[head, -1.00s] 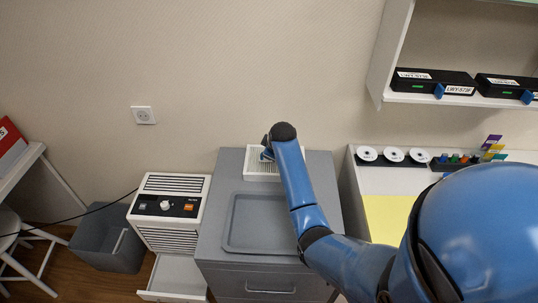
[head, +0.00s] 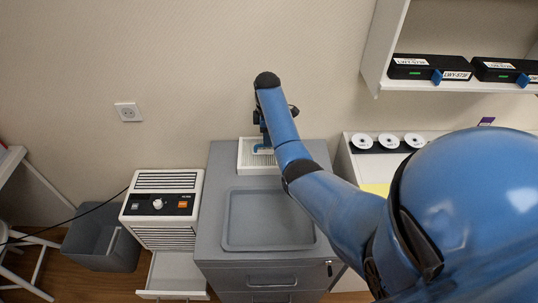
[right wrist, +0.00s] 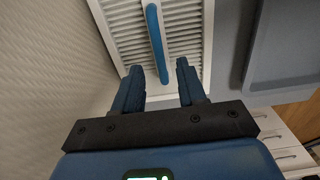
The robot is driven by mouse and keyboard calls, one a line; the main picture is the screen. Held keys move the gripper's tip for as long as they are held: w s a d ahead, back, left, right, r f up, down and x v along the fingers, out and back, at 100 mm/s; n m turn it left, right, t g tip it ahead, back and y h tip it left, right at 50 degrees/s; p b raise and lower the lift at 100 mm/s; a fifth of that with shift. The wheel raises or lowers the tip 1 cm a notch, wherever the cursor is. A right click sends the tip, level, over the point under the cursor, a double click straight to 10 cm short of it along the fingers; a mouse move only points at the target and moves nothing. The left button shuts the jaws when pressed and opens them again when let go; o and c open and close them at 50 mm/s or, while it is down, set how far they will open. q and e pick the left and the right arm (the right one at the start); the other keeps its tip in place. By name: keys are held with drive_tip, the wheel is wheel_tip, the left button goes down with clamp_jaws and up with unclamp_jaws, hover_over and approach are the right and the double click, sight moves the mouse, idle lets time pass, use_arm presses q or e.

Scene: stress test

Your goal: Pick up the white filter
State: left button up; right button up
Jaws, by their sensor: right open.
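The white filter (head: 247,161) lies on the back of the grey cabinet, against the wall. It has a white frame, slats and a blue strap across it. In the right wrist view the filter (right wrist: 190,28) fills the top middle, with its blue strap (right wrist: 156,42) pointing down between my fingers. My right gripper (right wrist: 158,68) is open and empty, with one finger on each side of the strap's lower end. Whether the fingers touch the filter cannot be told. In the head view my right gripper (head: 264,140) is over the filter, partly hidden by my arm. My left gripper is not in view.
A grey tray (head: 230,240) lies on the cabinet (head: 212,215) in front of the filter. A white appliance (head: 162,181) with a dial and an open drawer (head: 172,272) stands left. A grey bin (head: 100,250) is farther left. The wall is close behind the filter.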

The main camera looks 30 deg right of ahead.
sight(269, 151)
drive_tip(key=shift+s+d+f, duration=0.1)
drive_tip(key=shift+d+f, duration=0.05)
drive_tip(key=shift+f, duration=1.2)
drive_tip(key=shift+s+d+f, duration=0.1)
drive_tip(key=shift+f, duration=1.25)
clamp_jaws()
drive_tip(key=shift+w, duration=0.1)
